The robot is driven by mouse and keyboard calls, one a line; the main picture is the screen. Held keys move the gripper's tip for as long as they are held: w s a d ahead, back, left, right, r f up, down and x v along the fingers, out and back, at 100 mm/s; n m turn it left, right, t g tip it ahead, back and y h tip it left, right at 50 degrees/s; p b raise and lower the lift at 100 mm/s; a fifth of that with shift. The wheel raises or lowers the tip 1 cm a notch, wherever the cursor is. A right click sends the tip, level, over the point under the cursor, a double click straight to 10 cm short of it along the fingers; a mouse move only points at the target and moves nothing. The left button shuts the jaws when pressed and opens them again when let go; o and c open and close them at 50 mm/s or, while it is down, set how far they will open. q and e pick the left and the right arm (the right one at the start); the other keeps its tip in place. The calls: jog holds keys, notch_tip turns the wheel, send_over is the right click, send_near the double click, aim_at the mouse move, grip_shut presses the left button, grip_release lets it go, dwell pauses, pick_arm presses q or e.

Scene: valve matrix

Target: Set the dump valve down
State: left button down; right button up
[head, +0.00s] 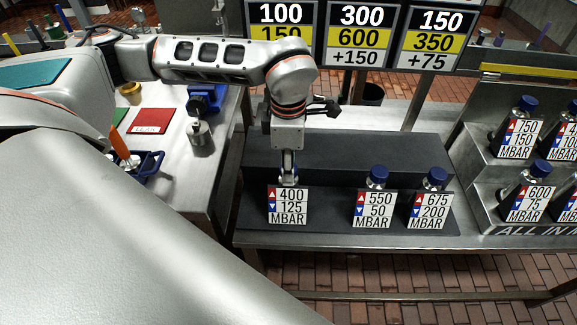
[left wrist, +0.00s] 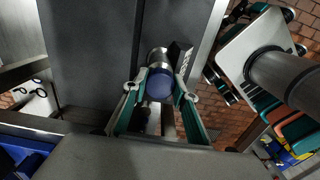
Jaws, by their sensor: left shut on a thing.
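The dump valve, a metal cylinder with a blue cap and a card reading 400 / 125 MBAR (head: 288,206), is upright at the left end of the dark stepped rack's lower step (head: 330,226). My left gripper (head: 288,178) comes down on it from above and is shut on its top. In the left wrist view the blue cap (left wrist: 160,84) sits between the two green-edged fingers. The valve appears to stand on the step, but its base is hidden behind the card. My right gripper is not in view.
Two valves stand to the right on the same step, reading 550 / 50 (head: 375,208) and 675 / 200 (head: 429,210). More valves fill a metal rack (head: 470,165) at far right. Number boards (head: 362,40) hang behind. A metal table (head: 190,175) is at left.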

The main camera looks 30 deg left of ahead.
pick_arm(q)
jog(key=shift+f, duration=0.15)
jog(key=c, duration=1.6)
grip_release()
notch_tip(320, 180, up, 12)
jog(key=shift+r, duration=0.2)
